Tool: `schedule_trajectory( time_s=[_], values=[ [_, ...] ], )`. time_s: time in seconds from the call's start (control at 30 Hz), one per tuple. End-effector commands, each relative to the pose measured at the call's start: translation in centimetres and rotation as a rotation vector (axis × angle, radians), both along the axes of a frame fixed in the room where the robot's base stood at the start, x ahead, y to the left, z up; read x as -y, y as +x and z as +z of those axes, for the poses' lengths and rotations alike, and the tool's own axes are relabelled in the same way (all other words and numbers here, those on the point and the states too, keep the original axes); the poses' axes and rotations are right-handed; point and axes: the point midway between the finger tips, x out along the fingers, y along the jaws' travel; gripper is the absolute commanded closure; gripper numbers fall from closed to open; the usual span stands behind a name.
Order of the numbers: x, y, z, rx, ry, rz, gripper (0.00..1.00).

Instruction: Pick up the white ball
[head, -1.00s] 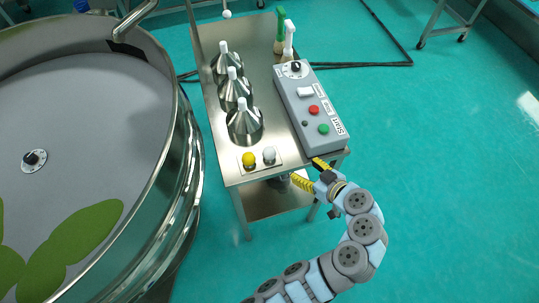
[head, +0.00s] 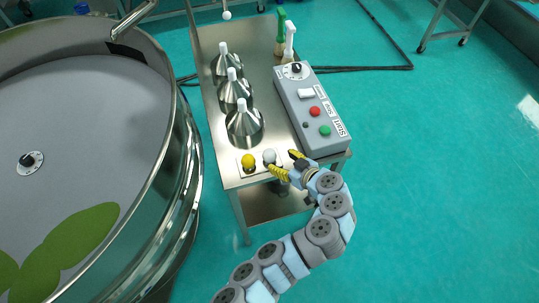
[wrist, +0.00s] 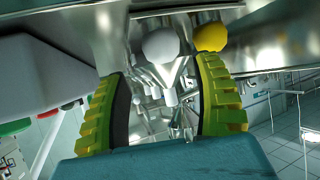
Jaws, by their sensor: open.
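The white ball (head: 269,156) sits on a small plate near the front edge of the steel cart, just right of the yellow ball (head: 248,160). My gripper (head: 285,163) is open and empty, with its yellow ridged fingers at the cart's front edge, close to the white ball on its right side. In the wrist view the white ball (wrist: 161,44) shows ahead, between and beyond the open fingers (wrist: 157,103). The yellow ball (wrist: 210,37) is just past the right finger. Whether a finger touches the white ball I cannot tell.
A grey control box (head: 309,108) with coloured buttons stands on the cart (head: 208,120), right behind my gripper. Several metal funnels (head: 244,124) stand behind the balls. The large round sieve (head: 95,110) fills the left. Open floor (head: 440,180) lies to the right.

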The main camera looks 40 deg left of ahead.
Motion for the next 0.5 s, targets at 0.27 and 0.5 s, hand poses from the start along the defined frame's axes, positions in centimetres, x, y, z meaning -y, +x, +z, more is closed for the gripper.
schedule_trajectory(
  time_s=[0.27, 0.5],
  values=[
    [-1.7, 0.2, -0.9, -0.001, 0.000, 0.000, 0.34],
    [-2.7, 0.2, -1.2, 0.000, 0.001, 0.001, 0.34]
  ],
)
